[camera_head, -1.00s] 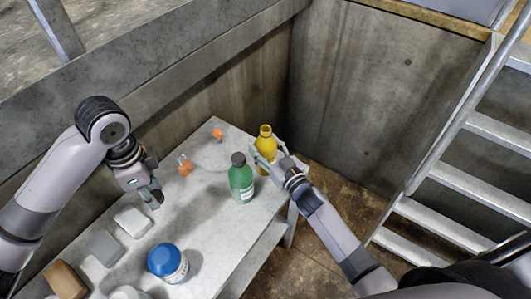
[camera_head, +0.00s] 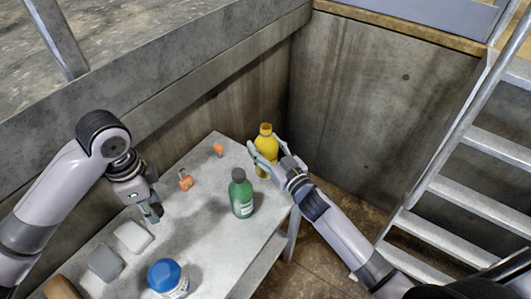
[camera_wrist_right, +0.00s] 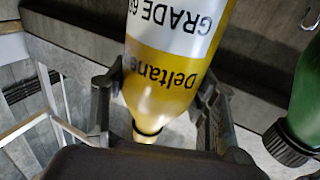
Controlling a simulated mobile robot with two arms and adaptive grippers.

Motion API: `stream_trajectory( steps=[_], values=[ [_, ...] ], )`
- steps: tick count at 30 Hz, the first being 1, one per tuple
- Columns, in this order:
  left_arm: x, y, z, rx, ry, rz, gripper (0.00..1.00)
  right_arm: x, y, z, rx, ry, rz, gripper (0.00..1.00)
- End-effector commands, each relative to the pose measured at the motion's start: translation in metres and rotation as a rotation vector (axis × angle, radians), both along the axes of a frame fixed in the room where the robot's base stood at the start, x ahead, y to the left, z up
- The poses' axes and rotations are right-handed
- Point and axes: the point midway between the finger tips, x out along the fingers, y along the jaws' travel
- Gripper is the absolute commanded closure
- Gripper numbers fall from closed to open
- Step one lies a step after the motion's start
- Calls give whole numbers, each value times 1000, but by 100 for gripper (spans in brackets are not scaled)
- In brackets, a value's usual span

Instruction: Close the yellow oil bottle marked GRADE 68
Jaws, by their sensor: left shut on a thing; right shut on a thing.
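The yellow oil bottle (camera_head: 264,152) is upright at the table's far right corner. Its neck appears to have no cap on it. My right gripper (camera_head: 262,158) is shut around its upper body from the right. In the right wrist view the bottle (camera_wrist_right: 175,65) appears upside down, with "GRADE 6" and "Deltane" readable and the rest of the label cut off. My left gripper (camera_head: 152,214) is over the left part of the table, apart from the bottle. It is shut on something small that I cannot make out.
A green bottle (camera_head: 241,195) with a dark cap stands just left of the yellow one. A blue-capped bottle (camera_head: 167,278), pale blocks (camera_head: 133,236) and two small orange things (camera_head: 186,182) are on the grey table (camera_head: 205,225). Concrete walls stand behind; a metal stair (camera_head: 450,200) is at right.

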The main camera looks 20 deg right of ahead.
Motion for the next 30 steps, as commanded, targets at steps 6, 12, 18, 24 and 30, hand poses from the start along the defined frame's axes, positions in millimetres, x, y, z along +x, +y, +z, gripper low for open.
stream_trajectory(
  steps=[6, 12, 18, 24, 30],
  values=[
    [0, 0, 3, 0, 0, 0, 80, 0, 0, 35, -1, -7, 3, 85],
    [0, 0, 5, 0, 0, 0, 80, 0, 0, 63, -1, -7, 2, 85],
    [0, 0, 5, 0, 0, 0, 80, 0, 0, 88, 0, -6, 2, 85],
    [0, 0, 6, 0, 0, 0, 80, 0, 1, 107, -1, -5, 2, 85],
    [0, 0, 6, 0, 0, 0, 80, 0, 0, 121, -1, -4, 1, 85]
  ],
)
